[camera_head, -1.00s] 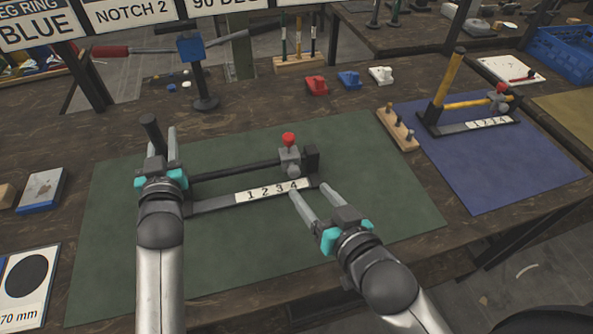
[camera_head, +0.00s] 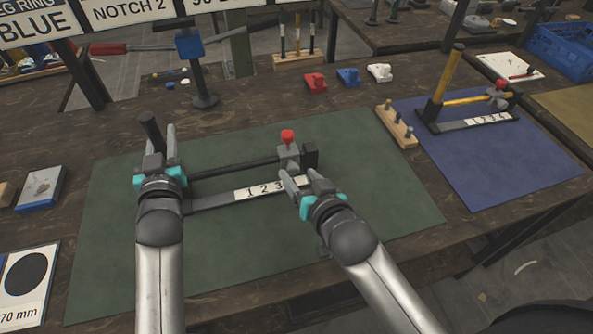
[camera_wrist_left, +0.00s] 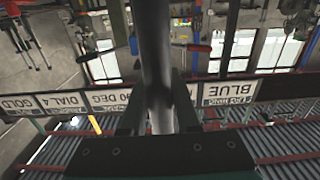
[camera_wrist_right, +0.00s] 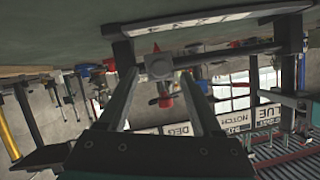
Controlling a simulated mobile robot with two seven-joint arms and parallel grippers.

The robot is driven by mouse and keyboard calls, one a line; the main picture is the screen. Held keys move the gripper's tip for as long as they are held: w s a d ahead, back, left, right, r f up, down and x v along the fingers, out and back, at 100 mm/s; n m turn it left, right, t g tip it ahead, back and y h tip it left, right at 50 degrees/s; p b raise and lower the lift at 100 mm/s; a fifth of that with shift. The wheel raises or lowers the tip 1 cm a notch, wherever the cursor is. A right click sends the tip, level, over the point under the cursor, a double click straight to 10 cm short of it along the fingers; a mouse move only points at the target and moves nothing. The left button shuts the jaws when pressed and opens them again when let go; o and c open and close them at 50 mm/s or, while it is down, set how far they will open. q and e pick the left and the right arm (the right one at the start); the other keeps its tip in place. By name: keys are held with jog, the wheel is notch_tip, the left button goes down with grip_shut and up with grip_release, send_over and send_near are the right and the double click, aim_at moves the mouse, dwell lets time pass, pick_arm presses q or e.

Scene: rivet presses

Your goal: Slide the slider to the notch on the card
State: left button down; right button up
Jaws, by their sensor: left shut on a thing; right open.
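The slider (camera_head: 289,153), a grey block with a red knob (camera_head: 288,136), sits on a dark rail (camera_head: 235,167) near the rail's right end. Below it a white scale (camera_head: 262,189) shows 1, 2 and 3; my right gripper hides the 4. A card (camera_head: 126,10) at the back reads "NOTCH 2". My left gripper (camera_head: 160,150) is shut on the dark upright handle (camera_head: 150,130) at the rail's left end. My right gripper (camera_head: 303,178) is open, just in front of the slider. In the right wrist view the slider (camera_wrist_right: 159,66) shows between and beyond the open fingers.
The rail stands on a green mat (camera_head: 125,240). A second press (camera_head: 470,120) stands on a blue mat (camera_head: 500,170) at the right, beside a wooden peg block (camera_head: 395,127). Red, blue and white small parts lie behind. The front of the green mat is clear.

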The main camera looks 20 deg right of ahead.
aim_at(290, 161)
jog(key=shift+x, duration=1.2)
grip_shut()
dwell(0.6)
